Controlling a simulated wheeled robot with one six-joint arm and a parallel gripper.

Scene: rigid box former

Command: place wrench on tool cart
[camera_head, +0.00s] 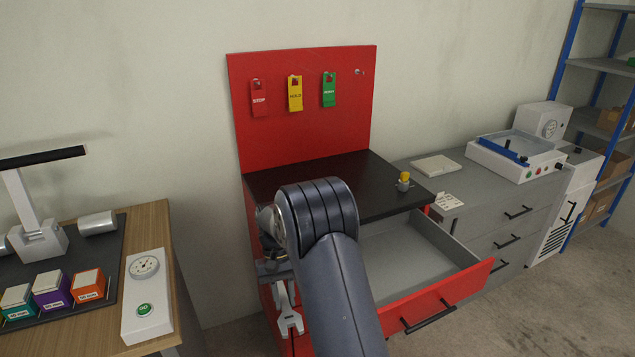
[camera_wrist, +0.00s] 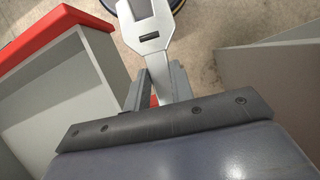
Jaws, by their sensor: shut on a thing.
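A silver open-ended wrench (camera_head: 289,319) hangs below my gripper (camera_head: 274,270) in the head view, in front of the left side of the red tool cart. The wrench (camera_wrist: 150,30) also shows in the wrist view, held between the fingers of my gripper (camera_wrist: 158,88), its far end cut off by the picture edge. The red tool cart has a black top (camera_head: 330,172) and a red back panel (camera_head: 302,130). My arm hides part of the cart front. An open red drawer (camera_head: 440,297) juts out at the right and looks empty where visible.
Red, yellow and green tags (camera_head: 295,93) hang on the panel. A wooden bench (camera_head: 150,225) stands left, grey drawers (camera_head: 500,215) right.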

